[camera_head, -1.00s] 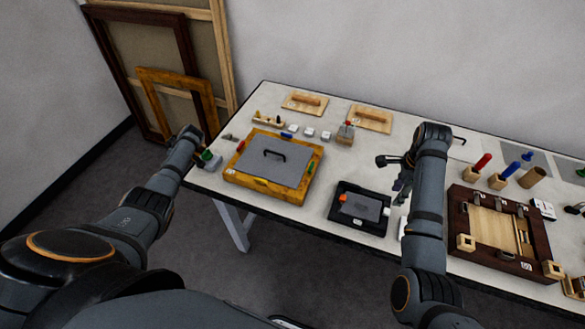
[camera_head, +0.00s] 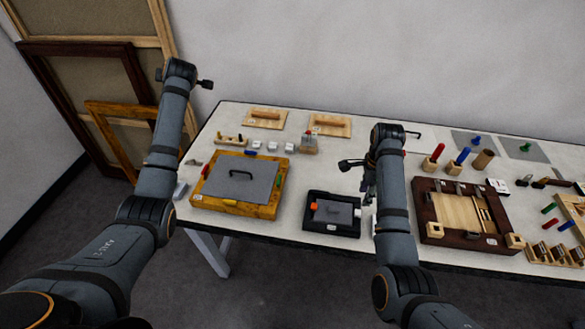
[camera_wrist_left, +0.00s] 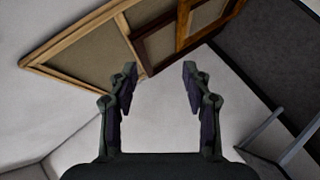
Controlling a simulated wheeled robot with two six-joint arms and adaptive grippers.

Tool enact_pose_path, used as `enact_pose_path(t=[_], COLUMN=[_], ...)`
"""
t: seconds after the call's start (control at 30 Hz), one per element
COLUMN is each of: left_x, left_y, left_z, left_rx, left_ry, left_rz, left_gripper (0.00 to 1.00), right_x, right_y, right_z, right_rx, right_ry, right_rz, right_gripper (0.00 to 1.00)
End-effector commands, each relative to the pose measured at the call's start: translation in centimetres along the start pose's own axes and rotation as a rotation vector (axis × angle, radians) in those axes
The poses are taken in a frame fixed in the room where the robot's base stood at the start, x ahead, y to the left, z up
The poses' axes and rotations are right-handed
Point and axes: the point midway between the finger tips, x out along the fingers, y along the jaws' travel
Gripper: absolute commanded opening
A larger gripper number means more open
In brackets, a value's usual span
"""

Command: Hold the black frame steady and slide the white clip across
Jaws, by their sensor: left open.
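The black frame (camera_head: 345,231) lies on the table near its front edge, with a grey panel (camera_head: 334,212) inside it. An orange clip (camera_head: 314,207) sits at the panel's left side. The small white clip (camera_head: 357,213) shows at its right side. My right gripper (camera_head: 367,187) hangs just above and right of the frame's back right corner, partly hidden by its own wrist; its jaw opening is unclear. My left gripper is open and empty in the left wrist view (camera_wrist_left: 160,78), raised away from the frame, facing the wall and leaning frames.
A gilt frame (camera_head: 213,206) with a grey handled panel lies left of the black frame. A dark wooden frame (camera_head: 467,251) lies to the right. Wooden floats, white blocks and coloured-handled tools stand behind. Bare tabletop separates the gilt and black frames.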

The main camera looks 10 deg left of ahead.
Motion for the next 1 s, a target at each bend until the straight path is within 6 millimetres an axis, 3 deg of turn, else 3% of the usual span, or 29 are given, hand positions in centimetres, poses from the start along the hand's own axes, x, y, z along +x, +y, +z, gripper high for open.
enact_pose_path(t=[0.03, 0.17, 0.27, 0.4, 0.5, 0.6, 0.73, 0.83, 1.0], left_x=[-0.2, -1.8, -4.1, -8.8, -13.0, -17.1, -21.2, -23.1, -23.9], left_y=[-2.1, -7.3, -11.2, -16.3, -19.5, -21.9, -23.9, -24.7, -25.1], left_z=[3.1, 10.5, 15.9, 22.9, 27.1, 30.2, 32.6, 33.5, 33.9], left_rx=[-0.008, -0.022, -0.023, -0.007, 0.015, 0.04, 0.072, 0.087, 0.094], left_ry=[-0.069, -0.246, -0.382, -0.579, -0.717, -0.839, -0.956, -1.007, -1.03], left_rz=[-0.063, -0.233, -0.365, -0.551, -0.679, -0.788, -0.891, -0.934, -0.954], left_gripper=[0.49, 0.49, 0.49, 0.49, 0.49, 0.49, 0.49, 0.49, 0.49], right_x=[0.0, 0.0, 0.0, 0.0, 0.0, 0.0, 0.0, 0.0, 0.0], right_y=[0.0, 0.0, 0.0, 0.0, 0.0, 0.0, 0.0, 0.0, 0.0], right_z=[0.0, 0.0, 0.0, 0.0, 0.0, 0.0, 0.0, 0.0, 0.0], right_rx=[0.0, 0.0, 0.0, 0.0, 0.0, 0.0, 0.0, 0.0, 0.0], right_ry=[0.0, 0.0, 0.0, 0.0, 0.0, 0.0, 0.0, 0.0, 0.0], right_rz=[0.0, 0.0, 0.0, 0.0, 0.0, 0.0, 0.0, 0.0, 0.0], right_gripper=[0.38, 0.38, 0.38, 0.38, 0.38, 0.38, 0.38, 0.38, 0.38])
